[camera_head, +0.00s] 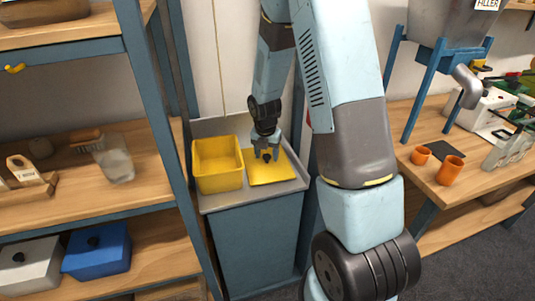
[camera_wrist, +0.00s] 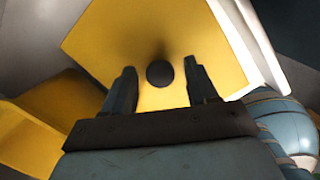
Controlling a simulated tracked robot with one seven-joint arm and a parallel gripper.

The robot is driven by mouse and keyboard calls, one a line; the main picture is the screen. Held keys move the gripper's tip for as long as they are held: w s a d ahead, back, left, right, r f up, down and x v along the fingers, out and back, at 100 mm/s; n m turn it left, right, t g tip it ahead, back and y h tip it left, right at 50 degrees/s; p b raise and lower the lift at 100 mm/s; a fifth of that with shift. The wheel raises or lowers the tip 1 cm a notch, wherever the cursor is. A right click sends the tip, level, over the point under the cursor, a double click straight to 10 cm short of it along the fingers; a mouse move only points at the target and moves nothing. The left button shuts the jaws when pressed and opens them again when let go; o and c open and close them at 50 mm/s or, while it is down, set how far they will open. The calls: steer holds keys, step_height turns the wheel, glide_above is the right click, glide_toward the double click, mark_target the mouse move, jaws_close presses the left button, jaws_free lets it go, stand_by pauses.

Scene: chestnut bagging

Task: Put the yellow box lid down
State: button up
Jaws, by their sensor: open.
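The yellow box lid (camera_head: 268,172) lies flat on the grey top of a blue cabinet, to the right of the open yellow box (camera_head: 217,165). My gripper (camera_head: 267,156) is right above the lid. In the wrist view the lid (camera_wrist: 112,45) fills the middle, with its round dark knob (camera_wrist: 160,74) between the two fingers of my gripper (camera_wrist: 160,78). The fingers are apart, with a gap on each side of the knob. Part of the yellow box (camera_wrist: 50,105) shows at the left of the wrist view.
The blue cabinet (camera_head: 255,240) has a raised grey rim around its top. A shelf unit at left holds a blue lidded box (camera_head: 97,252) and a grey one (camera_head: 28,264). A wooden workbench (camera_head: 455,190) at right carries orange cups (camera_head: 450,171) and a filler machine.

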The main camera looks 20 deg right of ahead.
step_height(320, 180, up, 12)
steer(key=s, duration=0.1)
step_height(320, 180, up, 8)
steer(key=r+m+t, duration=0.1)
steer(key=m, duration=0.6)
glide_above(266, 159)
steer(key=s, duration=0.5)
steer(key=s+r+m+t, duration=0.1)
steer(key=s+r+m, duration=0.3)
steer(key=s+m, duration=0.3)
steer(key=s+r+m+t, duration=0.1)
steer(key=s+r+m, duration=0.3)
steer(key=s+m, duration=0.3)
steer(key=s+d+r+m+t, duration=0.1)
steer(key=s+r+m, duration=0.3)
steer(key=s+m, duration=0.4)
steer(key=shift+r+y, duration=0.4)
